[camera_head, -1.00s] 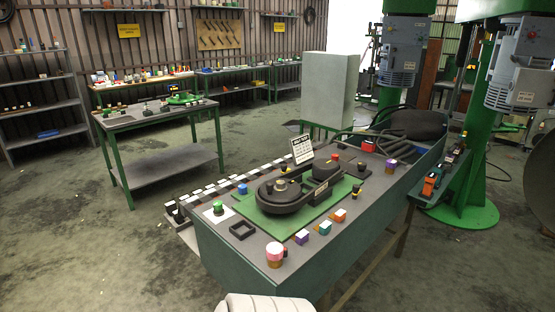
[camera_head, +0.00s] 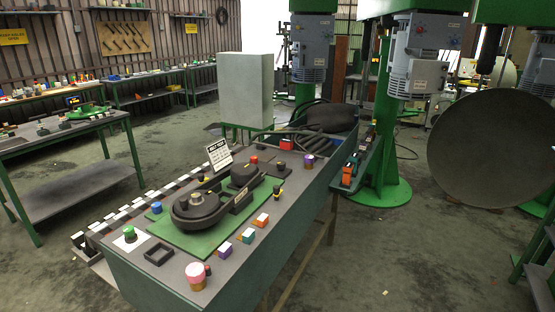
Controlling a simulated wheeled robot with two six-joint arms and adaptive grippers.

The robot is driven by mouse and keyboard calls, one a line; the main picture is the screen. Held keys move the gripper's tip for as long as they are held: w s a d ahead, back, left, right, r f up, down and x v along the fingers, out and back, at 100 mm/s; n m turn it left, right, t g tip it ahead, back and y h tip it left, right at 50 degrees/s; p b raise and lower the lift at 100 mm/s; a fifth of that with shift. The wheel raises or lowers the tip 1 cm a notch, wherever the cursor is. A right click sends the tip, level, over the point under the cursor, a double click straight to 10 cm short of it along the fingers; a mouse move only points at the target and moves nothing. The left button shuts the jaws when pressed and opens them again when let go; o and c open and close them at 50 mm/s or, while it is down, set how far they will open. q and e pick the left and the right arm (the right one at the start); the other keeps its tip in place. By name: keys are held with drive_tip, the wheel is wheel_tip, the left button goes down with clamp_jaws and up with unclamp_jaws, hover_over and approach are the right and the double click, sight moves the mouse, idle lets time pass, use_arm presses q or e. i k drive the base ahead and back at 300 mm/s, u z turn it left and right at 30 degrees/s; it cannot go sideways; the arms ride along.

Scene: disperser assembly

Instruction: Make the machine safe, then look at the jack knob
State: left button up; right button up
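A black belt-drive machine model (camera_head: 197,207) sits on a green mat (camera_head: 185,246) on the grey bench. A small printed sign (camera_head: 219,154) stands behind it. Around it are a green knob (camera_head: 128,234) on a white plate, a blue knob (camera_head: 156,208), a red knob (camera_head: 253,160), a black knob with a yellow top (camera_head: 276,193) and a pink-topped cylinder (camera_head: 196,276). I cannot tell which is the jack knob, and the label print is too small to read. Neither of my grippers is in view.
Purple (camera_head: 225,250), teal (camera_head: 248,236) and orange (camera_head: 262,220) blocks line the bench's near right edge. Open floor lies at the right front.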

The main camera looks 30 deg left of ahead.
sight(281, 165)
drive_tip(key=i, duration=1)
drive_tip(key=u, duration=0.7)
